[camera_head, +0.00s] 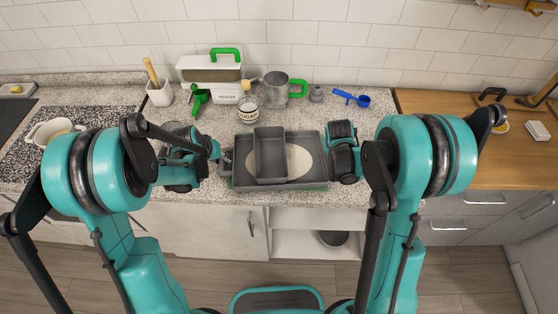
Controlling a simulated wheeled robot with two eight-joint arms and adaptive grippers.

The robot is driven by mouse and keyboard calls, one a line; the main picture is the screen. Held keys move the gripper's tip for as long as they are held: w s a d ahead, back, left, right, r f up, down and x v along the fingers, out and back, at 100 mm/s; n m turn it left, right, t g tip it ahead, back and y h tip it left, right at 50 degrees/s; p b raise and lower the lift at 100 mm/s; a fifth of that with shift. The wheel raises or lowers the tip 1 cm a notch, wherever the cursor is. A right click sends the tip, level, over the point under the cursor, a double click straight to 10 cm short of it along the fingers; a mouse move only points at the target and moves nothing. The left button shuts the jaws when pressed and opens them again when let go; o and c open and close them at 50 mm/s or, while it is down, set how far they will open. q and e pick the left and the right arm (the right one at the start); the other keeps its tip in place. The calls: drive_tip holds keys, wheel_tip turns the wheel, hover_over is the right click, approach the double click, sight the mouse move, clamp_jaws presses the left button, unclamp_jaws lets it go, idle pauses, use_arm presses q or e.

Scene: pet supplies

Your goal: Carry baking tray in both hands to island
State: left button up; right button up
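The baking tray (308,183) is a wide, dark grey rectangular pan near the front edge of the speckled counter. A smaller grey loaf pan (269,166) sits over its left half, and a pale cream oval (298,160) shows inside the tray beside it. My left gripper (215,152) is at the tray's left end, close to a small handle there. My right gripper (337,158) is at the tray's right end. Both grippers are dark and seen from above behind my arms, so their fingers and any contact with the tray are unclear.
Behind the tray stand a sugar jar (248,109), a metal cup with a green handle (276,90) and a white seeds box (211,88). A blue measuring scoop (351,98) lies at the back right. A wooden counter (455,155) adjoins on the right. Wooden floor (470,273) lies below.

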use_arm(q)
clamp_jaws()
use_arm(e)
clamp_jaws()
use_arm(q)
drive_tip(key=shift+r, duration=0.1)
use_arm(e)
drive_tip(key=shift+r, duration=0.1)
